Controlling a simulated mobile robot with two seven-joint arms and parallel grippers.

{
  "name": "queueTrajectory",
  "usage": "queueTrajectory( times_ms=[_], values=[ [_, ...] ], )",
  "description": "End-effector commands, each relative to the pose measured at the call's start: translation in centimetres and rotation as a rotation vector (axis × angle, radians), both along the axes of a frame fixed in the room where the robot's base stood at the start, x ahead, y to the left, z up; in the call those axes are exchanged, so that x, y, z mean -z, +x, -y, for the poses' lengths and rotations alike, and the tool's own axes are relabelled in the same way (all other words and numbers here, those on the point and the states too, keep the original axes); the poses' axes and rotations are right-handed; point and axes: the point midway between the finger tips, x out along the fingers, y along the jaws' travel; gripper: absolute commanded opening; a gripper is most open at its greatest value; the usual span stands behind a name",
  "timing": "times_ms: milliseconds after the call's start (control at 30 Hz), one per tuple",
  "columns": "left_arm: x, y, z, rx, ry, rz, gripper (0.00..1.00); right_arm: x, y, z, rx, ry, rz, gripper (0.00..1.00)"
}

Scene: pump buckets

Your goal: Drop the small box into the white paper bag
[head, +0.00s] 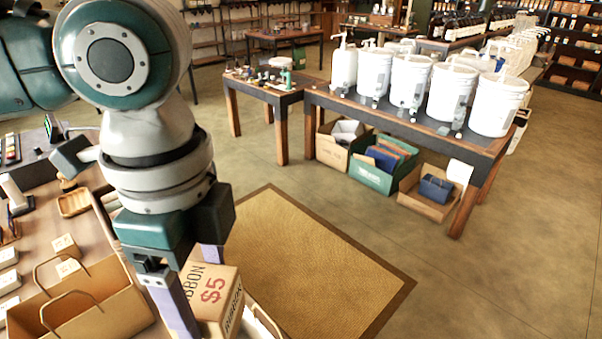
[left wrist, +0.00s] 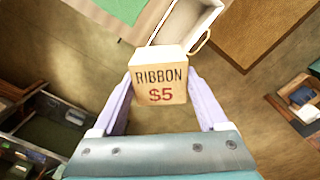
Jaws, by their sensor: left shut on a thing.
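The small box (head: 222,305) is tan cardboard, printed "RIBBON" and "$5" in the head view. My left gripper (head: 196,292) is shut on it, one finger on each side. In the left wrist view the box (left wrist: 160,76) sits between the two pale purple fingers of my left gripper (left wrist: 160,92). The white paper bag (left wrist: 190,22) shows just beyond the box there, with its opening and a handle visible; the box hides part of it. In the head view only a bit of the bag's rim and handle (head: 262,322) shows behind the box. My right gripper is not in view.
A brown paper bag (head: 95,306) with handles stands on the wooden table (head: 100,235) at left, near small cards and a wooden tray (head: 74,203). A tan mat (head: 310,265) covers the floor. A table with white pump buckets (head: 410,82) stands beyond, with open floor between.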

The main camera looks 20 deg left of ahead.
Motion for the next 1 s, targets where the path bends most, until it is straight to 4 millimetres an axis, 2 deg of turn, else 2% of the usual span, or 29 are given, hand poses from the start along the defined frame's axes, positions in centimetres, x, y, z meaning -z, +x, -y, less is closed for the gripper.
queueTrajectory(
  times_ms=[33, 200, 400, 500, 700, 867, 1000],
  values=[
    [1.6, 0.7, -0.2, 0.122, -0.003, 0.004, 0.21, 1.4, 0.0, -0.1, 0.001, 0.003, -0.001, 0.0],
    [4.5, 2.8, -1.2, 0.602, -0.018, 0.009, 0.21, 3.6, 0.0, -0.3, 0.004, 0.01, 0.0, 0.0],
    [7.2, 5.1, -2.4, 1.107, -0.025, 0.022, 0.21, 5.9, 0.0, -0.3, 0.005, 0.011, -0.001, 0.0],
    [7.9, 5.9, -2.9, 1.291, -0.025, 0.028, 0.21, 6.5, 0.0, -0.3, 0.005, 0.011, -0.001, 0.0],
    [8.7, 6.8, -3.4, 1.486, -0.021, 0.033, 0.21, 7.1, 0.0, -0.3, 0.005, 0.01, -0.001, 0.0],
    [9.4, 6.9, -3.5, 1.513, -0.021, 0.034, 0.21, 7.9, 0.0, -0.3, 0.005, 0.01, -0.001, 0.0],
    [10.8, 6.8, -3.5, 1.512, -0.021, 0.033, 0.21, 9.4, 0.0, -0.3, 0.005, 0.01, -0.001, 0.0]
  ],
)
